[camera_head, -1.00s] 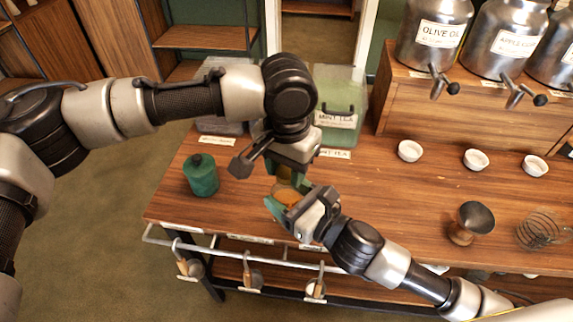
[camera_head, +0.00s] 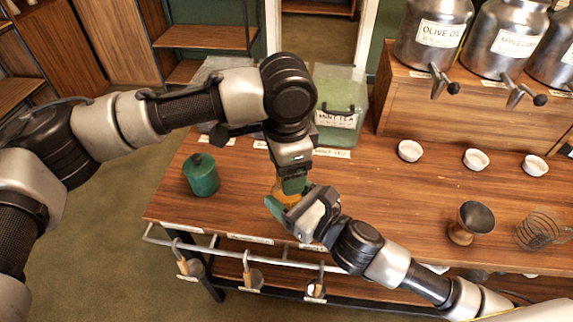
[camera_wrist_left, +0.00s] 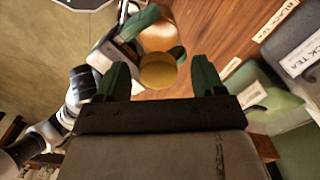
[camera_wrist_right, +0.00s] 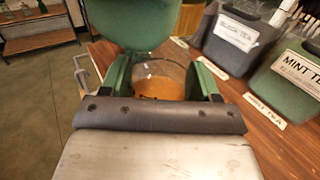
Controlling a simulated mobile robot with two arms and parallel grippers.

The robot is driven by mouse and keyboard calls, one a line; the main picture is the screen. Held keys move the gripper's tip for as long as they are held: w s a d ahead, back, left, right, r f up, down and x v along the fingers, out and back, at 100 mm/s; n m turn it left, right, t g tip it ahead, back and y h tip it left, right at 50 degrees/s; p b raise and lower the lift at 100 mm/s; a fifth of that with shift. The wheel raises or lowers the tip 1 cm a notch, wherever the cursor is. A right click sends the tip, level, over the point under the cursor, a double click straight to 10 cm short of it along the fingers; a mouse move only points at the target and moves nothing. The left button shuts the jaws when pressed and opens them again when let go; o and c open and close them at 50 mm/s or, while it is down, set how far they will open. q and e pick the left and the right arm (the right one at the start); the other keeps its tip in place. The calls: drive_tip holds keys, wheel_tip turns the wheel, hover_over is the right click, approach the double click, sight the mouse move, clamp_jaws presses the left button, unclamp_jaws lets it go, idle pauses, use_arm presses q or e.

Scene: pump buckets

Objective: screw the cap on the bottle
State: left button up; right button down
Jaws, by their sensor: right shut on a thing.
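The bottle (camera_head: 287,196) is clear with orange contents and stands at the table's front left, mostly covered in the head view. My right gripper (camera_head: 291,206) is shut on its body; the right wrist view shows the bottle (camera_wrist_right: 160,82) between green fingers. The yellowish round cap (camera_wrist_left: 158,71) is at the bottle's top end in the left wrist view; I cannot tell how tight it sits. My left gripper (camera_head: 292,183) is above the bottle. In the left wrist view its fingers (camera_wrist_left: 161,80) are open on both sides of the cap, with gaps.
A green lidded canister (camera_head: 201,175) stands left of the bottle. A mint tea box (camera_head: 340,105) is behind the grippers. White cups (camera_head: 410,151) and a wooden-based funnel-like piece (camera_head: 471,222) are to the right.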

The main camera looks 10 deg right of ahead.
use_arm(q)
wheel_tip(320, 180, up, 12)
idle(0.6)
idle(0.5)
